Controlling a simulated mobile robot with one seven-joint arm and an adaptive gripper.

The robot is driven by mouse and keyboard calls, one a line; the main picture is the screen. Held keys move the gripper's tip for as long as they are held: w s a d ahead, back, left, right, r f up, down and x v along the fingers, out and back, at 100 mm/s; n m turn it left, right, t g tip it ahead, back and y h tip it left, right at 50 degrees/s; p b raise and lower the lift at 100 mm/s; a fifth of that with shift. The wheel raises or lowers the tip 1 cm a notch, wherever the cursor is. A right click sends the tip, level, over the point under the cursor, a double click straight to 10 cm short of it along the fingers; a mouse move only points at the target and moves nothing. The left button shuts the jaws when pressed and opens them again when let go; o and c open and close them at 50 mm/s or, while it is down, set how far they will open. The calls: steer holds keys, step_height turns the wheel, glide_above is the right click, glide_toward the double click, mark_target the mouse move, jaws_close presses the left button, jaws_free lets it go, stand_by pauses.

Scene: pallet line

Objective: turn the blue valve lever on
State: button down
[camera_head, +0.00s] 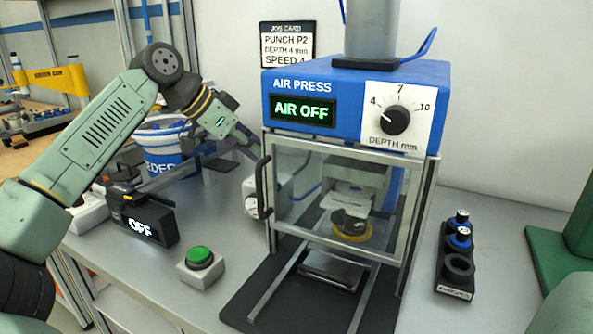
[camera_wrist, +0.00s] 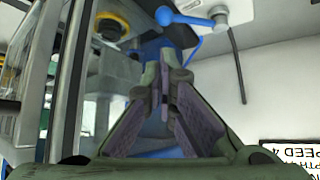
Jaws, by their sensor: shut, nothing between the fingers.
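The blue valve lever (camera_wrist: 188,20) shows at the top of the wrist view, with a round blue knob at its left end and its pivot on a pale fitting at the right. In the head view I cannot make out the lever; a white box (camera_head: 250,197) stands beside the press, partly behind the door handle. My gripper (camera_wrist: 164,72) is shut and empty, its fingertips apart from the lever in the wrist view. In the head view my gripper (camera_head: 250,143) is at the left side of the blue air press (camera_head: 355,85). The press display (camera_head: 303,109) reads AIR OFF.
The press's clear door (camera_head: 335,190) and its black handle (camera_head: 263,188) are close to my gripper. A green button box (camera_head: 200,262), a black unit reading OFF (camera_head: 150,222) and a blue-and-white bucket (camera_head: 165,150) stand at left. A black holder (camera_head: 456,265) stands at right.

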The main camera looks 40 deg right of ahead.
stand_by(0.4)
steer(key=p+x, duration=0.2)
steer(key=x, duration=0.8)
steer(key=shift+a, duration=0.1)
